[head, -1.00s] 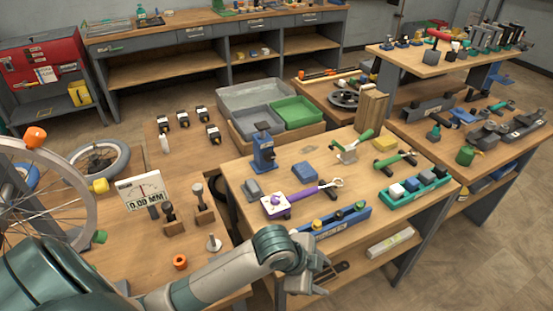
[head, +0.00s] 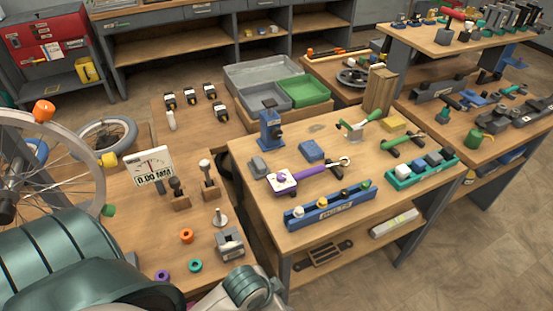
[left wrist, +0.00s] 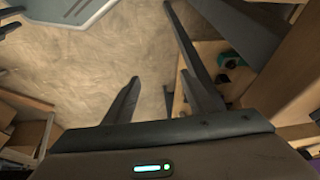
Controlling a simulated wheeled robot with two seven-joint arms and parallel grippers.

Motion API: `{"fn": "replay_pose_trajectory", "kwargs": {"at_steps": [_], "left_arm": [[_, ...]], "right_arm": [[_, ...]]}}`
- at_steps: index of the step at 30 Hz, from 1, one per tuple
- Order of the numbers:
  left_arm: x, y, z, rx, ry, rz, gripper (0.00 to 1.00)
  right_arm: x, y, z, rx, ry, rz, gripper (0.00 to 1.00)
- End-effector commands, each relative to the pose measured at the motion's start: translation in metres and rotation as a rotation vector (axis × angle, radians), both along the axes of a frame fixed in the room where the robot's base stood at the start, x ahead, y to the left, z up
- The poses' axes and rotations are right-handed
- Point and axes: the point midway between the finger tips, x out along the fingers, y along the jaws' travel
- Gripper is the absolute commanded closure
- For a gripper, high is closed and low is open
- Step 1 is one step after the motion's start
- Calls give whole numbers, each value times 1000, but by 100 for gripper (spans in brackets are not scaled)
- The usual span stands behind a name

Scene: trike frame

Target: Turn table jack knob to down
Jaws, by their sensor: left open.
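No knob clearly marked as the table jack's can be made out. A blue upright device (head: 270,130) stands at the back left of the middle workbench, but I cannot tell if it is the jack. A grey block-like device (head: 230,243) sits near the front right of the left bench, beside a small round-footed post (head: 219,218). My left arm crosses the bottom of the head view, its hand out of that frame. In the left wrist view my left gripper (left wrist: 160,82) is open and empty, above bare floor beside wooden furniture. My right gripper is not in view.
A blue tool rack (head: 330,205), a purple-handled tool (head: 310,176) and a teal tray (head: 422,169) occupy the middle workbench (head: 270,222). Floor is clear at the right.

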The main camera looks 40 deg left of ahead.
Motion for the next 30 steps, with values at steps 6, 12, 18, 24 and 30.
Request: {"fn": "replay_pose_trajectory", "kwargs": {"at_steps": [6,12,18,24,30], "left_arm": [[3,3,-46,3,26,29,49],[-1,9,-109,9,60,64,49],[-28,21,-204,24,108,114,49],[-80,35,-291,41,158,153,49],[-153,47,-359,55,209,179,49]], "right_arm": [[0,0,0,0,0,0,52],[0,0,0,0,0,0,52],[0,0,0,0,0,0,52],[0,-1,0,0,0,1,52],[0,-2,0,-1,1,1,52]]}}
